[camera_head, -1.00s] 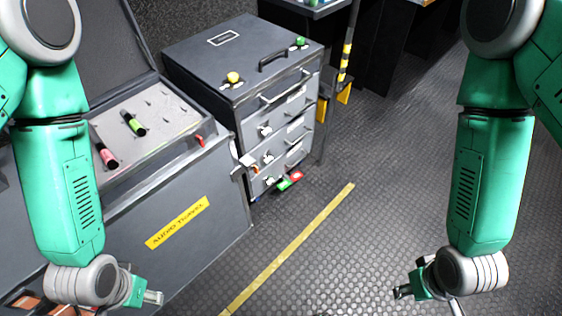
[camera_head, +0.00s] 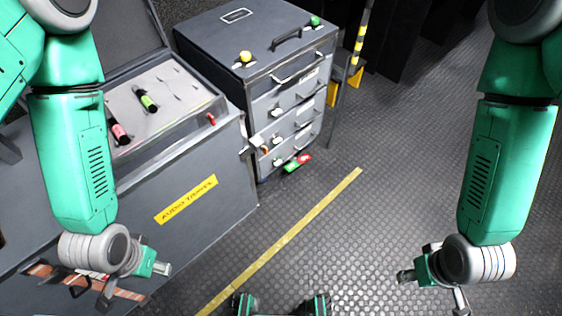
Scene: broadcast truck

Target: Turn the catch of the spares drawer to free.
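A grey drawer cabinet (camera_head: 218,50) stands at the upper middle, with several drawers in its front. Small pale catches show on the drawer fronts, among them an upper one (camera_head: 275,112) and a lower one (camera_head: 278,161). The labels are too small to read, so I cannot tell which is the spares drawer. My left gripper (camera_head: 158,268) hangs at the lower left, in front of the audio case and well short of the cabinet. My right gripper (camera_head: 404,276) is over open floor at the lower right. Both look empty; their finger opening is not clear.
A grey case with a yellow label (camera_head: 186,199) stands left of the cabinet, its lid raised. Red and green tags (camera_head: 298,163) lie at the cabinet's foot. A yellow floor line (camera_head: 285,238) crosses the ribbed floor. A striped post (camera_head: 359,45) stands behind right. The right floor is clear.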

